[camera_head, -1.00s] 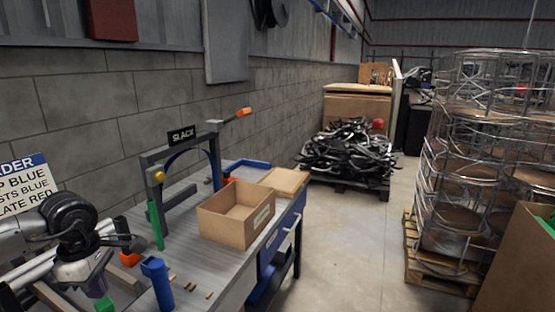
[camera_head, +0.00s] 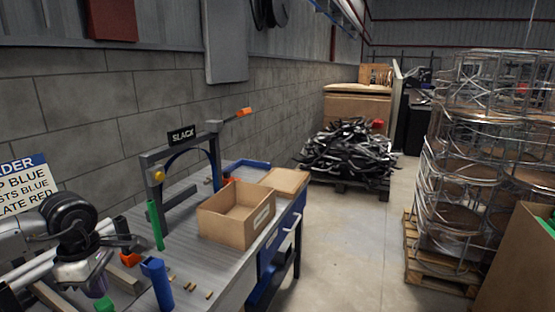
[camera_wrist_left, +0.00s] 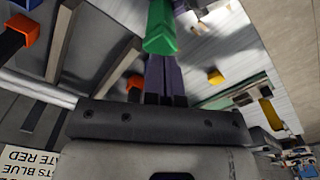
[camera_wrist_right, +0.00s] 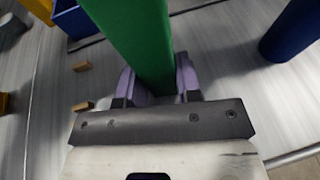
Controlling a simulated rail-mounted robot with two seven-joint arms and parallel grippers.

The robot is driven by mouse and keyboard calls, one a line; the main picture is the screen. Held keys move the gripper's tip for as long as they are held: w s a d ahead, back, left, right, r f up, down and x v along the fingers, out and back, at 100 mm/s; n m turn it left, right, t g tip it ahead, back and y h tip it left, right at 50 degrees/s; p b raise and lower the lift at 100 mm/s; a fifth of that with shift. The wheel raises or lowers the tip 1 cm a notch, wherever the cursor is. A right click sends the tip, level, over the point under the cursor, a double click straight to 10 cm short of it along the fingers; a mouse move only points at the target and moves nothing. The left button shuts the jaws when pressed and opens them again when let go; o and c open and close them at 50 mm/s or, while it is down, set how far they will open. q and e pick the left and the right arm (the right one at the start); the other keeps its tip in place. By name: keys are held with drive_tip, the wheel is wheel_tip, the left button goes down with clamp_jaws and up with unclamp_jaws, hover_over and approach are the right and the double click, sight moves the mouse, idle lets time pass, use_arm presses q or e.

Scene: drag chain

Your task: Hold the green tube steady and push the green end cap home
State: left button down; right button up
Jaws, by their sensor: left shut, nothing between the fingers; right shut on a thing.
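My left gripper (camera_head: 98,291) is at the lower left of the head view, its purple fingers together and empty. In the left wrist view the left gripper (camera_wrist_left: 163,58) has its tips at a green piece (camera_wrist_left: 160,28); I cannot tell whether they touch. A green piece (camera_head: 104,305) also shows below the fingers in the head view. In the right wrist view my right gripper (camera_wrist_right: 156,85) is shut on a green tube (camera_wrist_right: 137,35), with a purple finger on each side. The right gripper is not in the head view. The seam between cap and tube cannot be made out.
A blue cylinder (camera_head: 157,283) stands near the bench front, by small brass-coloured pieces (camera_head: 190,286). A green upright piece (camera_head: 155,225) stands by the grey SLACK frame (camera_head: 150,172). A cardboard box (camera_head: 222,228) sits to the right. An orange-ended part (camera_head: 130,259) lies beside my left gripper.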

use_arm(q)
drive_tip(key=shift+f, duration=1.35)
drive_tip(key=shift+r, duration=0.15)
idle(0.4)
drive_tip(key=shift+r, duration=2.95)
use_arm(e)
drive_tip(key=o, duration=0.8)
drive_tip(key=shift+d, duration=0.1)
